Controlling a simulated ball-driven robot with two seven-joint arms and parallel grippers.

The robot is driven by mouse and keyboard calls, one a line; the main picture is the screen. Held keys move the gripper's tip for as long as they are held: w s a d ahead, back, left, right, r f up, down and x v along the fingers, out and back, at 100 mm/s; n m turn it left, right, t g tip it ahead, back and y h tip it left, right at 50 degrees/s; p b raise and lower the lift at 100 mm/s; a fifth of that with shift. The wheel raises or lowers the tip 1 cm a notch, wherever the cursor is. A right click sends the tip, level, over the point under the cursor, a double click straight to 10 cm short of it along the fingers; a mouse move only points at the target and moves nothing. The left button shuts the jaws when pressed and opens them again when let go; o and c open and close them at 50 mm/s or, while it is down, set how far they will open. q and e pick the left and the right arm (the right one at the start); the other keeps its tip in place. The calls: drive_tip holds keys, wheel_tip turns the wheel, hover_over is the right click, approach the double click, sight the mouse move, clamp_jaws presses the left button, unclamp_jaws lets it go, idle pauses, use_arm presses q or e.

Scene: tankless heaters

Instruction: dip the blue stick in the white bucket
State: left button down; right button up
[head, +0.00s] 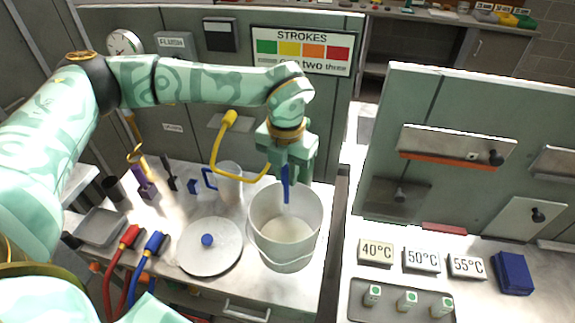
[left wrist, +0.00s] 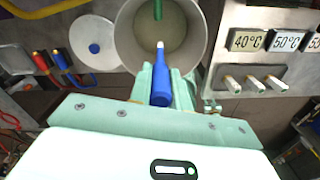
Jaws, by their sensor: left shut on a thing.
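My left gripper (head: 287,160) is shut on the blue stick (head: 285,183) and holds it pointing down over the mouth of the white bucket (head: 283,255). In the left wrist view the blue stick (left wrist: 163,72) lies between the fingers, with a pale tip towards the bucket (left wrist: 127,45). The stick's lower end is at or above the level of the bucket's rim; I cannot tell exactly which. The bucket stands upright on the counter, and its inside looks pale. A green rod-like thing shows at the bucket's far side in the left wrist view. My right gripper is not in view.
A round white lid (head: 210,258) with a blue knob lies left of the bucket. A clear jug (head: 229,183) stands behind it.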

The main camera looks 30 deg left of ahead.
sight(286, 209)
use_arm(q)
drive_tip(key=shift+f+b, duration=2)
drive_tip(key=shift+f, duration=2.5)
wheel_tip(286, 209, up, 14)
drive_tip(key=p, duration=1.1)
drive_tip(key=shift+r, duration=0.1)
